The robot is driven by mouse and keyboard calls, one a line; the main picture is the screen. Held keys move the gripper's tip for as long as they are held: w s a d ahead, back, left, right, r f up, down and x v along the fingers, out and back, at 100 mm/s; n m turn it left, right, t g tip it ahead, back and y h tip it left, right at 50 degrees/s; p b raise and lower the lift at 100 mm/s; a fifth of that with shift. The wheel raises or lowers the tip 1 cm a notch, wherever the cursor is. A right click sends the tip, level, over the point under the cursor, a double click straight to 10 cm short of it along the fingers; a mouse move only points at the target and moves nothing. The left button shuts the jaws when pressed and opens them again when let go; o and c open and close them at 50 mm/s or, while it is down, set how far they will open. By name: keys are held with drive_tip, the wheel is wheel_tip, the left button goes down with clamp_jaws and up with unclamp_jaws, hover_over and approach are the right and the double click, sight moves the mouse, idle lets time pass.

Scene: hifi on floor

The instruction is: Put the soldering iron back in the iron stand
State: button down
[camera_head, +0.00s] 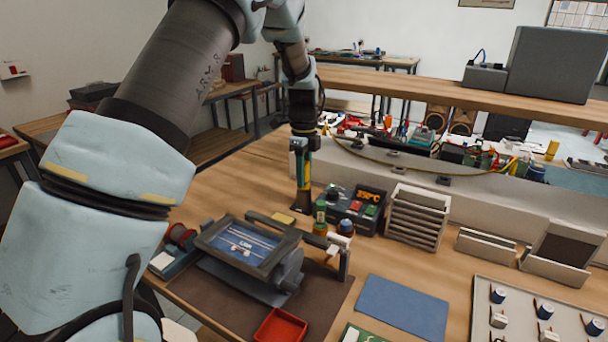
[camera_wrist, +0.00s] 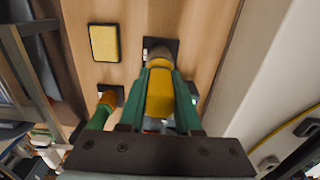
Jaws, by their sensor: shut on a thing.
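My gripper (camera_wrist: 158,95) is shut on the soldering iron (camera_wrist: 160,92), whose yellow handle sits between the green fingers. In the head view my gripper (camera_head: 303,165) points down at the back of the bench, left of the soldering station (camera_head: 355,207). The iron (camera_head: 304,195) hangs upright there. A dark square base (camera_wrist: 174,44) with a greyish-brown part above it, seemingly the iron stand, lies at the iron's far end in the wrist view. The iron's tip is hidden, so I cannot tell whether it is inside the stand.
A framed circuit-board holder (camera_head: 247,243), red tray (camera_head: 281,327) and grey rack (camera_head: 417,218) are nearby. The blue mat (camera_head: 402,307) is bare.

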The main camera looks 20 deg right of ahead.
unclamp_jaws()
idle(0.5)
drive_tip(key=shift+r+p, duration=2.4)
drive_tip(key=shift+r, duration=1.15)
